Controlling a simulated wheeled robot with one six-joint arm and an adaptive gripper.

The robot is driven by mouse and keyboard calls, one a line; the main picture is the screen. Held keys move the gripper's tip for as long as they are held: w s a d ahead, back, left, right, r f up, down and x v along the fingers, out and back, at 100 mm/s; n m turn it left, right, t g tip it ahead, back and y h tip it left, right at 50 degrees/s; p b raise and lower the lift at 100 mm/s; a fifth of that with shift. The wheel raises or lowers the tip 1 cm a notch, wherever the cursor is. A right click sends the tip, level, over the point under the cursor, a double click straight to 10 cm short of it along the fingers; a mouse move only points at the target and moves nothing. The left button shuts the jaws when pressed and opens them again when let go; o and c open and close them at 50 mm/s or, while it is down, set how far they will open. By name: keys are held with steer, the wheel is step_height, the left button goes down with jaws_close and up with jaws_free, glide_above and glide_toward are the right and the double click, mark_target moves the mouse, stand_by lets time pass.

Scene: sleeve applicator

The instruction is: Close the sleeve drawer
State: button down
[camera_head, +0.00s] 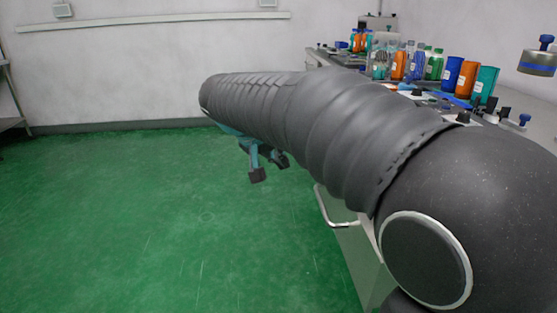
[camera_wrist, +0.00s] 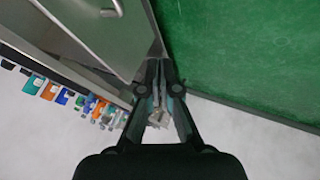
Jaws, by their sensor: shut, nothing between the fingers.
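A grey metal front with a bar handle (camera_head: 335,210) shows in the head view, below the bench top and partly behind my arm. The wrist view shows a grey metal panel (camera_wrist: 115,42) with a handle (camera_wrist: 103,9) at top left; I take it as the sleeve drawer's front. How far the drawer stands open I cannot tell, as my arm hides much of it. My gripper (camera_head: 268,162), teal with dark fingertips, hangs below the arm's end, left of the handle in the head view. In the wrist view my gripper (camera_wrist: 161,66) is shut and empty, beside the panel's right edge.
The bench (camera_head: 318,55) carries several blue, orange, green and teal cylinders (camera_head: 435,66) and blue-knobbed parts. Open green floor (camera_head: 120,210) lies left of the bench. A white wall (camera_head: 150,60) stands behind, and a rack (camera_head: 12,95) is at far left.

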steer(key=w+d+f, duration=0.5)
steer(key=d+f, duration=0.1)
steer(key=d, duration=0.1)
steer(key=shift+w+f+g, duration=0.25)
steer(key=shift+f+g, duration=0.05)
steer(key=shift+f, duration=0.1)
